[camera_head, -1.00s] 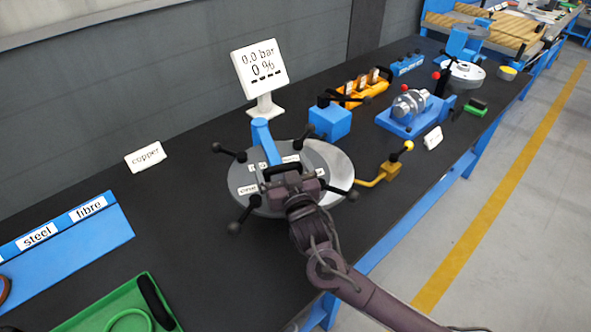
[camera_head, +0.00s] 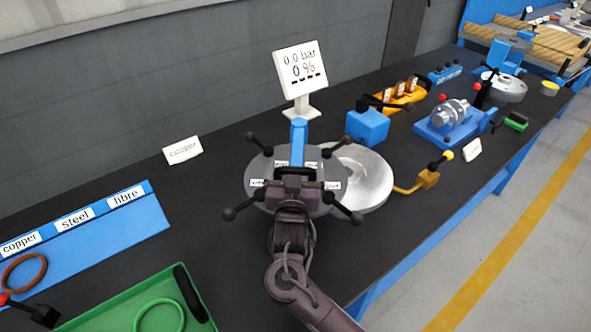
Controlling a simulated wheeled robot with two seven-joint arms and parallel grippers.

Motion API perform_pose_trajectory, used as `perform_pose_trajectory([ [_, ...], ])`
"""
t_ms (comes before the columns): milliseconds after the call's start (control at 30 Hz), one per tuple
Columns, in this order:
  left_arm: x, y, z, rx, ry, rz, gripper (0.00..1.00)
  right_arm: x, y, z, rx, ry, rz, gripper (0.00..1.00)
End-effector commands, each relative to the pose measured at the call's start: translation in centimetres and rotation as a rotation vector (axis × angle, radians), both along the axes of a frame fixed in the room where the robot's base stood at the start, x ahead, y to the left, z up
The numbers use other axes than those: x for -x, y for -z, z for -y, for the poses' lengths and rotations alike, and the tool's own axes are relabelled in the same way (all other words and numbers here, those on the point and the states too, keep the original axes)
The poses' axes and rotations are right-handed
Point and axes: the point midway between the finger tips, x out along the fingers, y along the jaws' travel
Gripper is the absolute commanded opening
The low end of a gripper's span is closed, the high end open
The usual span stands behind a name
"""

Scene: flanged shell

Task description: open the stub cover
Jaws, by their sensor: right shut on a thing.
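The stub cover (camera_head: 262,166) is a round grey disc with small labels and several black ball-ended arms around its rim. It lies swung to the left of the silver round flange (camera_head: 372,182), whose right part is bare while the cover hides its left part. A blue arm (camera_head: 299,132) stands at the cover's back edge. My right gripper (camera_head: 297,175) is over the cover's middle, shut on its black handle, which it largely hides. My left gripper is not in view.
A white display (camera_head: 301,68) reading 0.0 bar and 0 % stands behind the cover. A blue block (camera_head: 367,127) and a yellow lever (camera_head: 423,182) stand to the right. A green tray (camera_head: 95,318) and a blue labelled rack (camera_head: 120,230) are at left. Black bench shows between.

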Motion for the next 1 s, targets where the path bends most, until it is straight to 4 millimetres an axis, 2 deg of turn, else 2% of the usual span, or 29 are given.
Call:
perform_pose_trajectory([
  [33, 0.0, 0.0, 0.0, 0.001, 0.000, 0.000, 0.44, 0.0, 0.0, -0.1, 0.003, -0.003, 0.002, 0.50],
  [67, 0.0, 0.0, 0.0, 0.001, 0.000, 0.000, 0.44, 0.0, 0.0, -0.1, 0.003, -0.004, 0.002, 0.95],
  [100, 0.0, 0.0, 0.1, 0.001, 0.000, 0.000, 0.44, 0.0, 0.0, -0.1, 0.003, -0.004, 0.002, 1.00],
  [367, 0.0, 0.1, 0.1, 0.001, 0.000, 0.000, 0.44, 0.2, 0.0, -0.1, 0.000, -0.002, 0.001, 1.00],
  [467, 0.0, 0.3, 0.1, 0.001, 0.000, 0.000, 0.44, 1.2, 0.2, -0.2, -0.001, -0.004, 0.000, 1.00],
  [800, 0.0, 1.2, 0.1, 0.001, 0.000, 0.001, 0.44, 6.6, 0.2, -0.8, 0.000, -0.004, 0.001, 1.00],
  [1000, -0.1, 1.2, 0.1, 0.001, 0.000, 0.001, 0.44, 7.8, 0.0, -0.9, 0.002, -0.003, 0.001, 1.00],
])
